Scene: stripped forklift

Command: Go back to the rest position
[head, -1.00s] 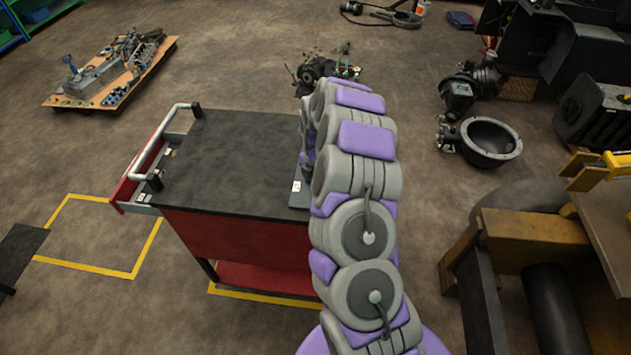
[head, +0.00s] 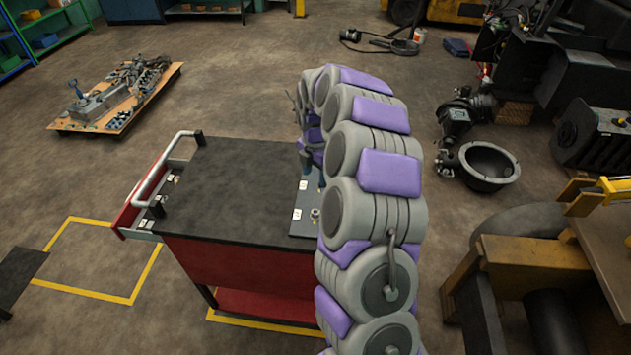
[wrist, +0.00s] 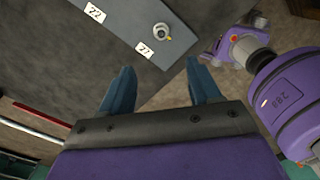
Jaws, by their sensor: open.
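My gripper shows at the bottom of the wrist view (wrist: 160,88), its two blue fingers spread apart with nothing between them. It is above the right side of the cart, near a grey plate. In the head view my purple and grey arm curves over the right edge of the cart, and my gripper (head: 312,178) is partly hidden behind the arm links. The grey plate (head: 302,224) lies on the cart top; it has white number labels and a small metal fitting (head: 315,214). The plate also shows in the wrist view (wrist: 135,22).
The red cart (head: 240,265) with a black top (head: 235,185) stands ahead, its white handle (head: 165,165) at the left. A pallet of parts (head: 115,95) lies far left. Forklift parts (head: 487,165) and a yellow-brown frame (head: 510,255) are at the right. Floor between is mostly clear.

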